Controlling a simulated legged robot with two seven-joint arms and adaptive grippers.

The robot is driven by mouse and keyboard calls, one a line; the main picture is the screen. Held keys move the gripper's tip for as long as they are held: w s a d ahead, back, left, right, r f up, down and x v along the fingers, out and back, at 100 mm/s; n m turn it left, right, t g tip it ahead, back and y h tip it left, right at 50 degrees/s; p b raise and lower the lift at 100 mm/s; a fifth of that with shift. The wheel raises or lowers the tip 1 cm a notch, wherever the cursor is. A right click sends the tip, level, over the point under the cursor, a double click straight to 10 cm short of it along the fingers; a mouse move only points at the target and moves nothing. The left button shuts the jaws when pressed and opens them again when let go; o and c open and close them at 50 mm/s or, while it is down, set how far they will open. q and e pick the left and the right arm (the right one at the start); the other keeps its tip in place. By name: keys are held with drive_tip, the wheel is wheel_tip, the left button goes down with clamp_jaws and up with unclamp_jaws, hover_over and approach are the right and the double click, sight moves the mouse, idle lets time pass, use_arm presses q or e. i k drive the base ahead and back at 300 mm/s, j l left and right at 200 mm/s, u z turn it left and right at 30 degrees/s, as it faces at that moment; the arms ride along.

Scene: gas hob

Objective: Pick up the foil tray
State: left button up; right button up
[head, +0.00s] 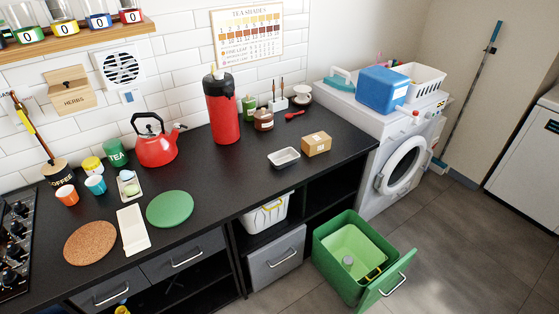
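The foil tray (284,158) is a small, shallow, silver-white rectangular tray with rounded corners. It sits on the black worktop, toward the front right. It looks empty. A small brown cardboard box (316,144) stands just to its right, close beside it. Nothing covers the tray from this viewpoint. Neither of my grippers shows in the head view.
A tall red dispenser (222,108) stands behind and left of the tray, with a red kettle (156,142) further left. A green round mat (170,209) lies at front left. Below the worktop, a green bin drawer (390,289) is pulled open. Worktop around the tray's left and front is clear.

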sight(281, 160)
drive_tip(key=i+j+z, duration=0.2)
drive_tip(key=i+z, duration=0.15)
drive_tip(key=i+j+z, duration=0.7)
drive_tip(key=k+l, duration=0.05)
drive_tip(key=k, duration=0.05)
